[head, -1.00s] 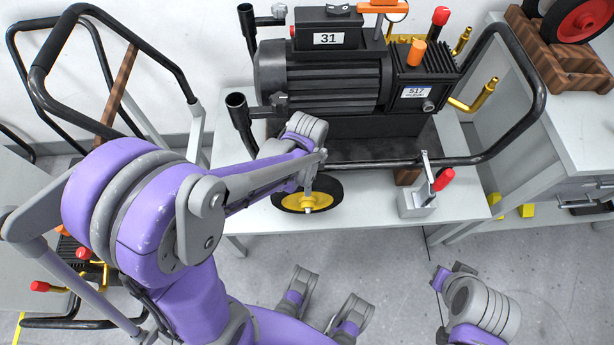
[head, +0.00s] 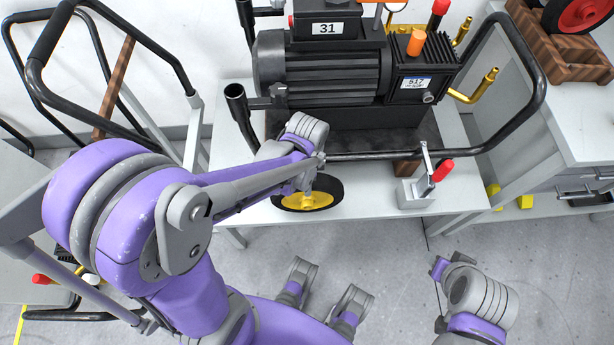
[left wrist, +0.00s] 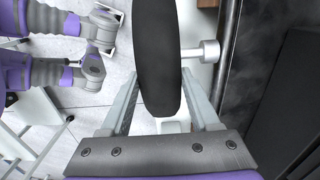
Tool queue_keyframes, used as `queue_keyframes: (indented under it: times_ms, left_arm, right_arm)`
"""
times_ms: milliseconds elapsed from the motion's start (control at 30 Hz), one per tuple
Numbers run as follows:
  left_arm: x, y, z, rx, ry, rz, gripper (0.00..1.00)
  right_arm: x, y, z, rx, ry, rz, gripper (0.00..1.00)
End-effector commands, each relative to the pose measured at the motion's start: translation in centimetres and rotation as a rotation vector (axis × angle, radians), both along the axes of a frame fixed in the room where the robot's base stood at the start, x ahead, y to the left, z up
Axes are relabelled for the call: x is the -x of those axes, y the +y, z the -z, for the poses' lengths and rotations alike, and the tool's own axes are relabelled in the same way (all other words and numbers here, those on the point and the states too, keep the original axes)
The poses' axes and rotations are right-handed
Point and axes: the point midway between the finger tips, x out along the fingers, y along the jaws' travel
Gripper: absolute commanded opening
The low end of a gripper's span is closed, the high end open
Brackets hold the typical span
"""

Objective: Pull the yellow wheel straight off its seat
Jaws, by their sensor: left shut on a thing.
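The yellow wheel (head: 303,203) with its black tyre (head: 334,190) is in front of the trolley's bar, at the front of the white table. My left gripper (head: 310,178) is shut on the wheel. In the left wrist view the black tyre (left wrist: 158,60) stands between its two fingers. A short pale pin with a wide round end (left wrist: 209,51) shows on the tyre's right side there. I cannot tell whether the wheel is still on its seat. Part of the right arm (head: 470,290) shows at lower right; the state of its gripper is unclear.
The trolley carries a large black motor unit (head: 330,75) behind the wheel. A wooden stand with a red wheel (head: 560,55) is at far right.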

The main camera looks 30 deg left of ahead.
Motion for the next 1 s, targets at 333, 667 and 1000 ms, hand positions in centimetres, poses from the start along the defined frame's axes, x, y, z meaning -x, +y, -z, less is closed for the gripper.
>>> queue_keyframes:
  times_ms: [333, 667, 1000]
  left_arm:
    - [1.1, -0.7, -0.1, 0.0, 0.0, 0.002, 0.0]
    - [2.1, -1.3, 0.0, 0.0, 0.0, 0.0, 0.0]
    - [2.3, -1.4, 0.0, 0.0, 0.0, 0.001, 0.0]
  right_arm:
    - [0.0, 0.0, -0.1, 0.0, 0.0, 0.0, 0.49]
    - [0.0, 0.0, -0.1, 0.0, 0.0, 0.0, 0.49]
    - [0.0, 0.0, -0.1, 0.0, 0.0, 0.0, 0.49]
